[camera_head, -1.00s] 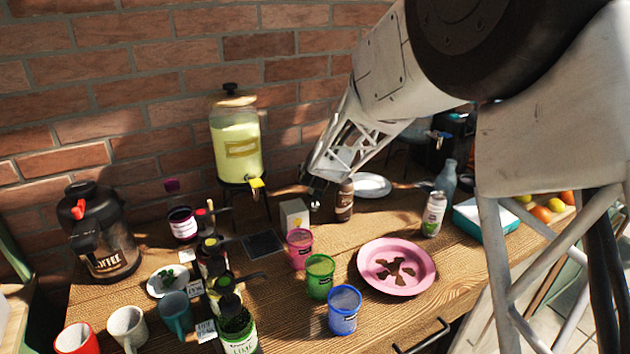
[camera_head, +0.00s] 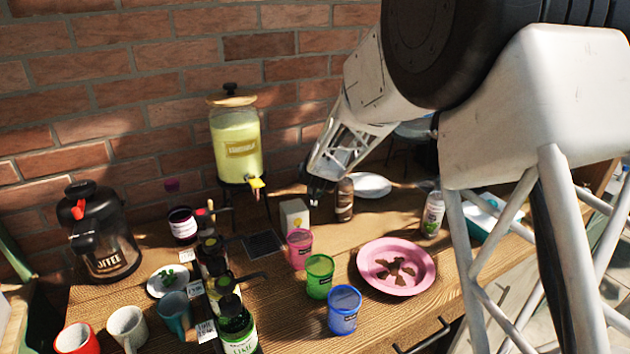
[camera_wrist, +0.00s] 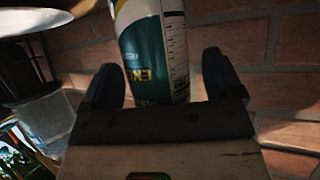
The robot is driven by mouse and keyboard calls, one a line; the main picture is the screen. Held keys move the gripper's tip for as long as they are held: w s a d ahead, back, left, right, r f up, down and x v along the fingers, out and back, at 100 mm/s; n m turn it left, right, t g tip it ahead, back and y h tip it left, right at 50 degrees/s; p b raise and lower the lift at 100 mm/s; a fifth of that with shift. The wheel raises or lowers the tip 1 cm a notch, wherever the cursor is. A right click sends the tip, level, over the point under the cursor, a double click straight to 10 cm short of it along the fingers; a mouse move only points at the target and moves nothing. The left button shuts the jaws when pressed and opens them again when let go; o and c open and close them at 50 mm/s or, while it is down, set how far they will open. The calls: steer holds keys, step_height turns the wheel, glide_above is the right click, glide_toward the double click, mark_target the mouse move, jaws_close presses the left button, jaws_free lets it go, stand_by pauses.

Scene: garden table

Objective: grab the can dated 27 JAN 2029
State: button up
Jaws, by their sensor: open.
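A can-like cylinder (camera_wrist: 150,50) with a teal and white label and partial yellow lettering stands between my gripper's (camera_wrist: 160,80) fingers in the wrist view. The fingers are open, one on each side, and I cannot tell whether either touches it. Its top is out of the frame and its lower part is hidden behind the gripper's wooden-looking body. No date is legible. In the head view my gripper (camera_head: 318,192) is at the back of the table near the brick wall. I cannot make out the teal cylinder there.
A brown bottle (camera_head: 344,202) stands just right of my gripper and a white box (camera_head: 294,216) to its left. A lemonade dispenser (camera_head: 237,145) stands farther left. Pink (camera_head: 299,250), green (camera_head: 319,278) and blue (camera_head: 344,312) cups and a pink plate (camera_head: 418,282) are in front.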

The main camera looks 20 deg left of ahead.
steer(key=shift+c, duration=0.3)
steer(key=c, duration=1.1)
steer(key=shift+r, duration=0.1)
steer(key=shift+r, duration=4.95)
